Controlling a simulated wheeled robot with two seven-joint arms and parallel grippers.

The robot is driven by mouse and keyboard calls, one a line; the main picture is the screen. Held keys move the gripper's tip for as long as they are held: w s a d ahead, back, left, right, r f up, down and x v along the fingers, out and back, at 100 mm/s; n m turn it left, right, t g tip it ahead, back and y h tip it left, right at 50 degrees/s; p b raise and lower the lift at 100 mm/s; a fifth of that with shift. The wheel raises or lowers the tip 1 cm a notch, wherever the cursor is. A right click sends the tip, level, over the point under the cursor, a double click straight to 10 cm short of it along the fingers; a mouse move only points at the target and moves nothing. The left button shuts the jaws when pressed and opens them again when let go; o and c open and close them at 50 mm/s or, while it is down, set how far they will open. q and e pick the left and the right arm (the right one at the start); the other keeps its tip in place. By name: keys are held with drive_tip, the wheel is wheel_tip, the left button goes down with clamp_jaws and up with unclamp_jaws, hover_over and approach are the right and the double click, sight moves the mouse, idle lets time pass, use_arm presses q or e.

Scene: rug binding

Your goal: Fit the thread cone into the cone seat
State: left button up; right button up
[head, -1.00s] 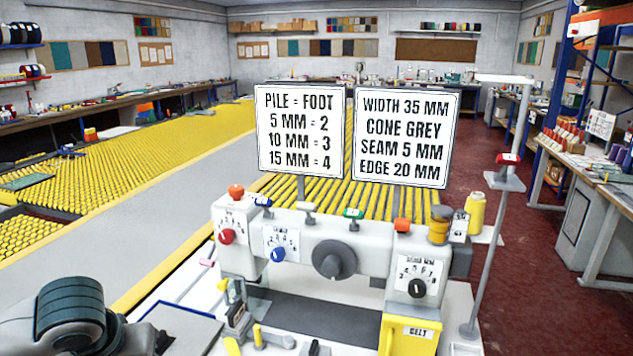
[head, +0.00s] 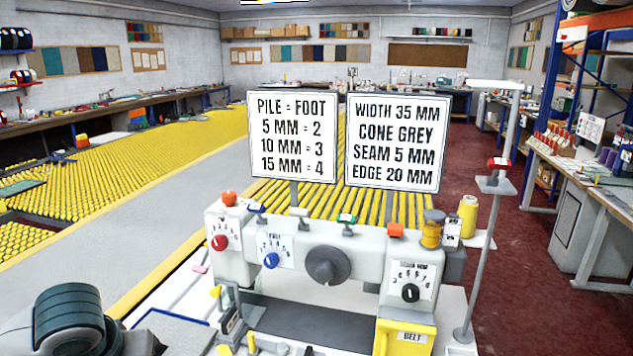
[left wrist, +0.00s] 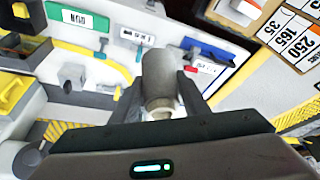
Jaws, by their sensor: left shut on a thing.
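In the left wrist view my left gripper (left wrist: 162,98) is shut on a grey cone (left wrist: 158,72), which looks like the thread cone, with a paler end toward the palm. The gripper and this cone do not show in the head view, where only part of my arm is at the lower left. In the head view a yellow cone (head: 467,215) stands at the right rear of the binding machine (head: 300,255), on a small plate beside a thread stand (head: 483,250). I cannot tell which part is the cone seat. My right gripper is in neither view.
Two signs (head: 291,137) stand behind the machine; the right-hand sign (head: 397,143) reads "CONE GREY". Coloured knobs and dials cover the machine's front. In the left wrist view a yellow-edged bin (left wrist: 20,95) is at left, and number cards (left wrist: 292,40) are at upper right.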

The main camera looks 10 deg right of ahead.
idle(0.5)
use_arm(q)
drive_tip(key=s+f, duration=0.3)
drive_tip(key=f, duration=1)
drive_tip(key=shift+s+f, duration=0.35)
drive_tip(key=shift+f, duration=0.05)
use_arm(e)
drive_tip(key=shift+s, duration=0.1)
